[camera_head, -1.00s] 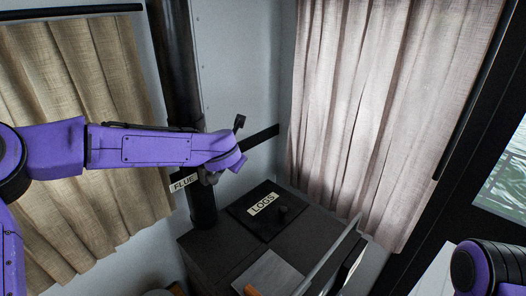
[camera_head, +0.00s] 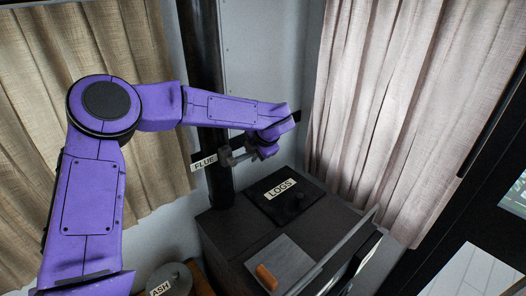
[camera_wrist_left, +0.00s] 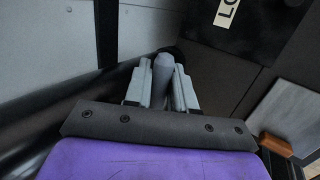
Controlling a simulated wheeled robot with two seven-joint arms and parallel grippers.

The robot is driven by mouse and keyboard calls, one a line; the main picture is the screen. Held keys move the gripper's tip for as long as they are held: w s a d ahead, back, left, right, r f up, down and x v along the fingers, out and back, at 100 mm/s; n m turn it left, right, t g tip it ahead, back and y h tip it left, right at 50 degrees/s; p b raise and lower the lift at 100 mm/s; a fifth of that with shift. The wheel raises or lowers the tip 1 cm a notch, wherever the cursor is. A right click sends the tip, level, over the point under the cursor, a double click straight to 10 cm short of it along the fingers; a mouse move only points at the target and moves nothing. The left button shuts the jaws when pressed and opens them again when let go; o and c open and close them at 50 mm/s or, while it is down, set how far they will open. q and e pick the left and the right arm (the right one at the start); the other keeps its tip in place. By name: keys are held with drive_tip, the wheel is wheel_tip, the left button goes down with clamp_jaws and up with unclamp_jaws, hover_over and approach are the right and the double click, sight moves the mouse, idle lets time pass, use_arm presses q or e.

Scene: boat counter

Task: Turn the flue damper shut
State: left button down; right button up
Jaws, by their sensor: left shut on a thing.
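The black flue pipe (camera_head: 203,70) rises at the left of the dark stove, with a FLUE label (camera_head: 205,162) beside it. My left gripper (camera_head: 236,156) is just right of the pipe, at about the label's height. In the left wrist view, its two grey fingers (camera_wrist_left: 162,88) are shut on a grey round-ended damper handle (camera_wrist_left: 162,70). The rest of the handle and its joint to the pipe are hidden by the gripper, so I cannot read the damper's angle. My right gripper is not in view.
The stove top (camera_head: 235,222) holds a black lid marked LOGS (camera_head: 262,192) with a knob. A grey plate (camera_head: 285,262) with an orange-brown handle is in front. An ASH container (camera_head: 172,280) stands at lower left. Curtains (camera_head: 385,110) hang at both sides.

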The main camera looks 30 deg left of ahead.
use_arm(q)
drive_tip(key=shift+s+f, duration=0.1)
drive_tip(key=shift+f, duration=0.05)
drive_tip(key=c, duration=1.1)
unclamp_jaws()
drive_tip(key=shift+o, duration=0.2)
drive_tip(key=shift+r, duration=0.2)
drive_tip(key=b+v, duration=0.3)
drive_tip(key=v, duration=0.7)
drive_tip(key=shift+d+r, duration=0.1)
drive_tip(key=shift+d, duration=0.1)
